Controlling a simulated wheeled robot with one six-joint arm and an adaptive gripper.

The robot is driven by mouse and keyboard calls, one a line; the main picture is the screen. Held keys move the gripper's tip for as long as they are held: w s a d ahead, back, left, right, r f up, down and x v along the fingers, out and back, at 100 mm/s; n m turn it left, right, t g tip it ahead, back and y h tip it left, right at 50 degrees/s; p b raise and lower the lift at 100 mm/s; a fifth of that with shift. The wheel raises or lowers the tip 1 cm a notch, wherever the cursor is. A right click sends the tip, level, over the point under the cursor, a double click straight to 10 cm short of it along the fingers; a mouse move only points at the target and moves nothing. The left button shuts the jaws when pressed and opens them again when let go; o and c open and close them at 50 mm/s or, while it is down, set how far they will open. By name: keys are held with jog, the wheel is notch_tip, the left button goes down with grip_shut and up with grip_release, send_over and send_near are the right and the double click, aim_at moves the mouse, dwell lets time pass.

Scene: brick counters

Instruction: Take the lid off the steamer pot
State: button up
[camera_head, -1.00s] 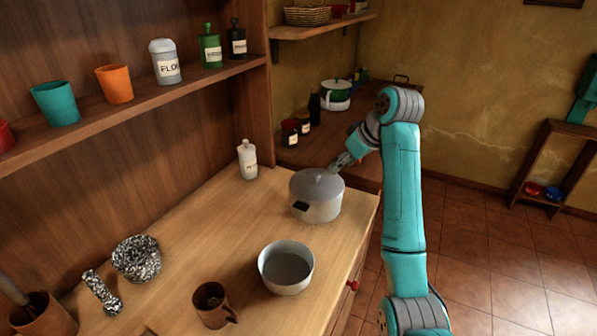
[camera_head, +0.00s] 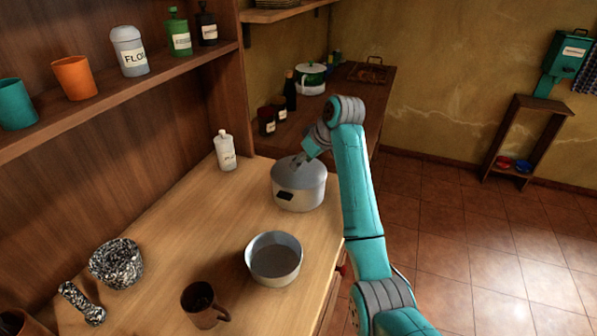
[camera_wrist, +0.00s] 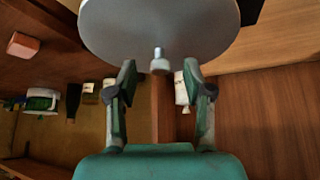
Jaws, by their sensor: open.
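The grey steamer pot (camera_head: 297,196) stands upright on the wooden counter, with a dark patch on its near side. Its lid (camera_head: 287,169) is on top and partly hidden behind my gripper (camera_head: 300,160). In the wrist view the lid (camera_wrist: 165,22) is a large grey disc at the top, with a small pale knob (camera_wrist: 159,62) at its edge nearest me. My gripper (camera_wrist: 160,72) is open and empty. Its fingertips are to the left and right of the knob, with a gap on both sides.
A white labelled bottle (camera_head: 225,152) stands behind the pot to the left. An open grey pot (camera_head: 273,262) and a brown mug (camera_head: 203,304) are in front of it. A mottled mortar (camera_head: 117,263) is at the left. The counter between mortar and steamer pot is clear.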

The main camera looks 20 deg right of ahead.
jog(key=shift+x, duration=1)
grip_shut()
jog(key=shift+r, duration=0.15)
